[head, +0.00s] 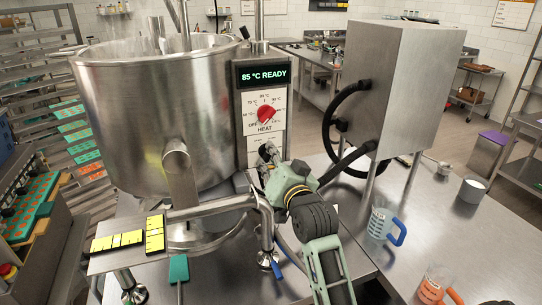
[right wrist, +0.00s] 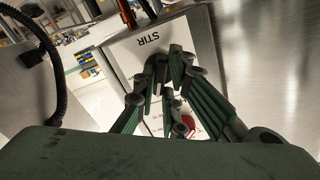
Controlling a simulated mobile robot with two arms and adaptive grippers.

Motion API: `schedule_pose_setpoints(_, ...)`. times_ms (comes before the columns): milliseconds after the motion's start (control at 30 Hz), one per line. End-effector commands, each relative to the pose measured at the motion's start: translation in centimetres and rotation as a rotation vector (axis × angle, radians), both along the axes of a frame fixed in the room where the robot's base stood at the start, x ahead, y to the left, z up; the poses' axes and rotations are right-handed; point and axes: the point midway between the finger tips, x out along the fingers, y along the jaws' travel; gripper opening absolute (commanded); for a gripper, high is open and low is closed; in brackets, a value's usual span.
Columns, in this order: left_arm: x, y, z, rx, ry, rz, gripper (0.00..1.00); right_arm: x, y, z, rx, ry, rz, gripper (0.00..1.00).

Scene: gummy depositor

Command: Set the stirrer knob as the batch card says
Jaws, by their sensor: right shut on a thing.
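The steel kettle (head: 155,110) carries a control panel (head: 253,148) with a lit display (head: 263,73) reading "85 °C READY" and a red HEAT knob (head: 266,115). My right gripper (head: 268,154) is at the lower part of this panel, below the HEAT knob. In the right wrist view the fingers (right wrist: 172,68) are shut at the panel face, close to the word STIR (right wrist: 148,40). They are shut on the stirrer knob, which they hide, so its setting cannot be read. The red HEAT knob also shows in the right wrist view (right wrist: 188,124). I cannot make out a readable batch card.
A steel cabinet (head: 405,75) with a black hose (head: 332,120) stands right of the panel. A blue-handled jug (head: 380,223) and an orange-handled jug (head: 431,290) stand on the steel table (head: 425,215). Yellow-and-black blocks (head: 154,234) and a green spatula (head: 178,268) are at the front left.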

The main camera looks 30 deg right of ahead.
Motion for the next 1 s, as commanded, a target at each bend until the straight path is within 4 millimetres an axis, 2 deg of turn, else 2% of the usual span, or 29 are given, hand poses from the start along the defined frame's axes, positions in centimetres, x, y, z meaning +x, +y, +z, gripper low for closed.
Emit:
schedule_pose_setpoints(600, 0.03, 0.02, 0.25, 0.000, 0.000, 0.000, 0.40, -0.01, 0.00, -0.30, 0.042, -0.003, 0.000, 0.00)
schedule_pose_setpoints(633, 0.03, 0.02, 0.25, 0.000, 0.000, 0.000, 0.40, -0.01, -0.01, -0.31, 0.042, -0.003, 0.000, 0.12)
schedule_pose_setpoints(800, 0.03, 0.02, 0.26, 0.000, 0.000, 0.000, 0.40, -0.01, -0.01, -0.19, 0.041, -0.006, 0.000, 0.27)
schedule_pose_setpoints(1000, 0.03, 0.03, 0.27, 0.000, 0.000, 0.000, 0.40, -0.01, -0.02, -0.09, 0.040, -0.008, 0.000, 0.29)
